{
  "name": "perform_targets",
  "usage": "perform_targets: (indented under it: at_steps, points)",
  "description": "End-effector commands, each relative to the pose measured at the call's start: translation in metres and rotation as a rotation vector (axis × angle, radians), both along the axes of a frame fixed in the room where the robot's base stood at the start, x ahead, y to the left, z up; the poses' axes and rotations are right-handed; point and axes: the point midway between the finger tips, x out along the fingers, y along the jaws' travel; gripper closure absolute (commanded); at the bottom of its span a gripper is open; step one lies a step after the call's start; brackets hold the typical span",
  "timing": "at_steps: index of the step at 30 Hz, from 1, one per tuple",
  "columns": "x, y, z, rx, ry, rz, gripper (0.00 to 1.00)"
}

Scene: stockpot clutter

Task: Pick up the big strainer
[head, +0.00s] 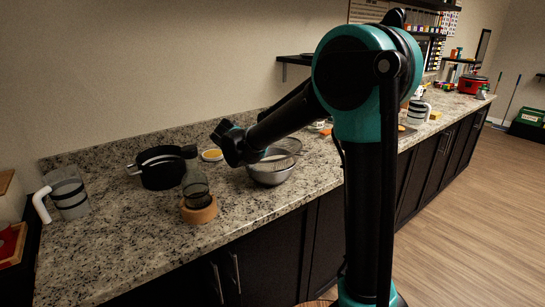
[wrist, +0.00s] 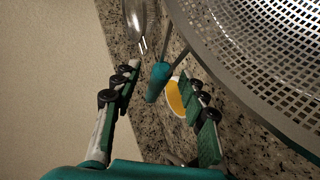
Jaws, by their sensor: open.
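The big strainer (wrist: 262,52) fills the upper right of the wrist view, with a wide metal rim and a perforated bowl. In the head view the strainer (head: 287,146) rests at a metal bowl (head: 270,173). A teal handle (wrist: 157,82) with a metal rod lies between my fingers in the wrist view; the rod seems to run toward the strainer's rim. My gripper (wrist: 158,77) is open, one finger on each side of the handle and apart from it. In the head view my gripper (head: 230,146) is just left of the strainer and partly blocks it.
A small dish with yellow contents (wrist: 176,98) lies below the handle; it also shows in the head view (head: 212,155). A dark pot (head: 162,168), a glass jar (head: 196,188) on a round wooden base (head: 199,210) and a pitcher (head: 68,194) stand left.

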Motion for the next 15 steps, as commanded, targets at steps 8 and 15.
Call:
perform_targets:
  at_steps: [8,15]
  points:
    - [-0.0003,0.0,0.0002,0.0,0.0,0.0,0.8]
    - [-0.0004,0.0,0.0002,0.0,0.0,0.0,1.0]
